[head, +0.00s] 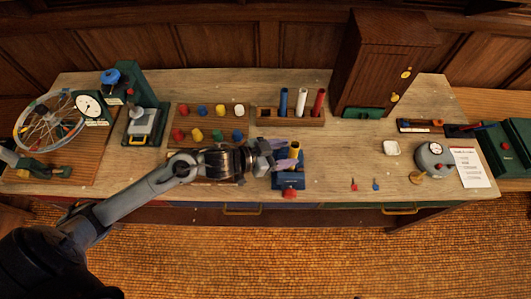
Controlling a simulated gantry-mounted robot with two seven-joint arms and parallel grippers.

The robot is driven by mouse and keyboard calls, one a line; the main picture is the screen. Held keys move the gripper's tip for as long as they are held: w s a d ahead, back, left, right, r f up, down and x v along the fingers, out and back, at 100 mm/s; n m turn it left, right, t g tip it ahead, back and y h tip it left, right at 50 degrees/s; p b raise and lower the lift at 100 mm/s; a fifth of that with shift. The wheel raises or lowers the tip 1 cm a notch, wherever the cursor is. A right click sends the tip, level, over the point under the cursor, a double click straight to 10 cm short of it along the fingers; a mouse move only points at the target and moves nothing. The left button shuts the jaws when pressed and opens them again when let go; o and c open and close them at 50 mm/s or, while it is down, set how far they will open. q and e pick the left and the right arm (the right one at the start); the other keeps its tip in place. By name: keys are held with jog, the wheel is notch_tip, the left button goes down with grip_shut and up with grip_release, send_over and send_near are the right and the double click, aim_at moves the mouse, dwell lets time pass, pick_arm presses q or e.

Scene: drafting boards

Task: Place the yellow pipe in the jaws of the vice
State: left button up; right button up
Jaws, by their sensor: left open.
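The blue vice (288,180) stands at the front edge of the bench, with a red part low on its front. My left gripper (287,157) is at the vice, its purple-tinted fingers just above and over the vice's jaws. It is open. A small yellow-orange patch (294,145) shows by the fingertips; I cannot tell whether it is the yellow pipe. The fingers and wrist hide much of the jaws. No yellow pipe stands in the wooden rack (265,119), which holds a blue, a white and a red pipe. My right gripper is not in view.
A board with coloured pegs (209,124) lies behind my left arm. A wooden cabinet (378,60) stands at the back.

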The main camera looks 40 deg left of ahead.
pick_arm(q)
jog(key=v, duration=0.7)
jog(key=s+a+f+n+g+y, duration=0.1)
jog(key=s+f+n+g+y, duration=0.3)
jog(key=s+f+g+y, duration=0.3)
jog(key=s+f, duration=0.4)
jog(key=s, duration=0.4)
jog(key=shift+s+n+g, duration=0.2)
jog(key=shift+n+g, duration=0.1)
jog(key=shift+a, duration=0.1)
